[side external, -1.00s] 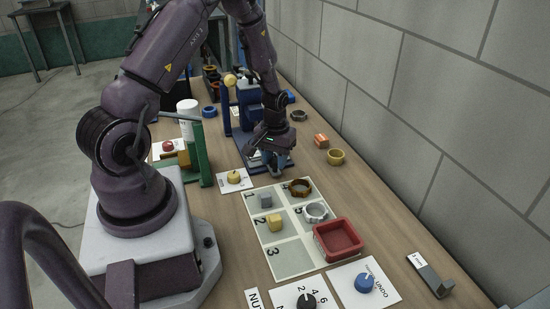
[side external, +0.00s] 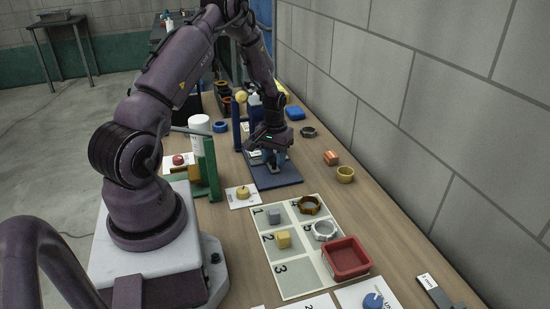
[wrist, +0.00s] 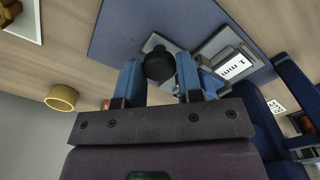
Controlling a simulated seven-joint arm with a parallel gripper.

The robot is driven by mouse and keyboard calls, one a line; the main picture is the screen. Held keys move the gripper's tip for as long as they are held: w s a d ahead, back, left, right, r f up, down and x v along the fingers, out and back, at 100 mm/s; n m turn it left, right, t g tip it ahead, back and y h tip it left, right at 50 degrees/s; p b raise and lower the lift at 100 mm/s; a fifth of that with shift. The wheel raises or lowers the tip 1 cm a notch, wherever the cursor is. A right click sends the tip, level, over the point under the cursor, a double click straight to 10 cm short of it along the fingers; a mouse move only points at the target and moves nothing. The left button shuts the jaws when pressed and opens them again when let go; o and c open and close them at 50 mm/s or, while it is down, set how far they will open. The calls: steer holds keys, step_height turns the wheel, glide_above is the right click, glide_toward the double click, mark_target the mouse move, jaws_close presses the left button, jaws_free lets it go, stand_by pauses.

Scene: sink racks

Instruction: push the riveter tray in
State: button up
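The blue riveter (side external: 239,130) stands on its dark blue base plate (side external: 285,178) at the middle of the bench. My gripper (side external: 270,160) is low over the plate, in front of the riveter. In the wrist view, the fingers of my gripper (wrist: 159,72) stand on either side of a black round knob (wrist: 158,64) and appear shut on it. The knob is on the grey riveter tray (wrist: 200,52), which has a white "1 mm" label. My gripper hides most of the tray in the side view. How far the tray sits inside the riveter is unclear.
A yellow ring (side external: 345,174) and an orange block (side external: 331,158) lie to the right of the plate. A numbered mat (side external: 296,280) with parts and a red bin (side external: 346,258) is in front. A green stand (side external: 210,167) is to the left. The wall (side external: 430,130) borders the bench on the right.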

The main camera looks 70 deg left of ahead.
steer(key=shift+o, duration=0.6)
steer(key=shift+a, duration=0.25)
step_height(320, 180, up, 13)
steer(key=s+d+r+m+t, duration=0.2)
steer(key=d+r, duration=0.4)
steer(key=d, duration=0.3)
steer(key=s+d+r+m+t, duration=0.1)
steer(key=s+d+r+m, duration=0.3)
steer(key=d, duration=0.6)
steer(key=s+d+r+m+t, duration=0.2)
steer(key=s+d+r, duration=0.3)
steer(key=d+r, duration=0.3)
steer(key=shift+s+d+r+m+t, duration=0.25)
steer(key=shift+d+m, duration=0.25)
steer(key=shift+d, duration=0.75)
